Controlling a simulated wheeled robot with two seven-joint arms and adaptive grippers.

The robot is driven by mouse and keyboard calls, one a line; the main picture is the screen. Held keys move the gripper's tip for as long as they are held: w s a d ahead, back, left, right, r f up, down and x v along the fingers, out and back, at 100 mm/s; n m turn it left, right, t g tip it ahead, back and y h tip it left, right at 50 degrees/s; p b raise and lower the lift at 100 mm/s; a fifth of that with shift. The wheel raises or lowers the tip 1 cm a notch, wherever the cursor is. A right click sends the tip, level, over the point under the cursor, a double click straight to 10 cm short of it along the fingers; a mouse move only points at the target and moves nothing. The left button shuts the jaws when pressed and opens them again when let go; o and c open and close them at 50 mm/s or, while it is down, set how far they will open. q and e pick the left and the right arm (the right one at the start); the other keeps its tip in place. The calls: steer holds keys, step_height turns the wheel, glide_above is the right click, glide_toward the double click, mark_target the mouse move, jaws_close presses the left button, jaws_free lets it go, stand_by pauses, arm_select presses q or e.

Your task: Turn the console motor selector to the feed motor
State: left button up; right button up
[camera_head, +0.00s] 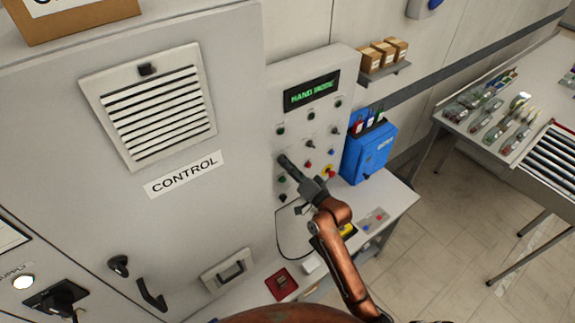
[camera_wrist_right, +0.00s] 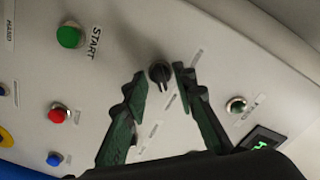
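The console (camera_head: 318,70) is a pale panel with several buttons and knobs and a display (camera_head: 312,90) with green text that seems to read HAND MODE. My right gripper (camera_head: 284,162) is at the left part of this panel. In the right wrist view a black selector knob (camera_wrist_right: 160,73) with a pointer sits between the fingertips of my right gripper (camera_wrist_right: 158,82). The fingers are open, with a gap to the knob on the left; the right fingertip is close to it. The labels beside the knob are too blurred to read. My left gripper is not in view.
A green START button (camera_wrist_right: 69,37), a red button (camera_wrist_right: 59,115) and a blue button (camera_wrist_right: 55,158) are near the knob. A blue box (camera_head: 368,152) hangs right of the console. A grey CONTROL cabinet (camera_head: 235,110) stands left. A white shelf (camera_head: 400,203) lies below.

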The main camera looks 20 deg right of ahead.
jaws_close()
steer(key=shift+n, duration=0.3)
stand_by(0.3)
steer(key=n+p, duration=0.4)
steer(key=n, duration=1.5)
steer(key=shift+p, duration=0.3)
stand_by(0.5)
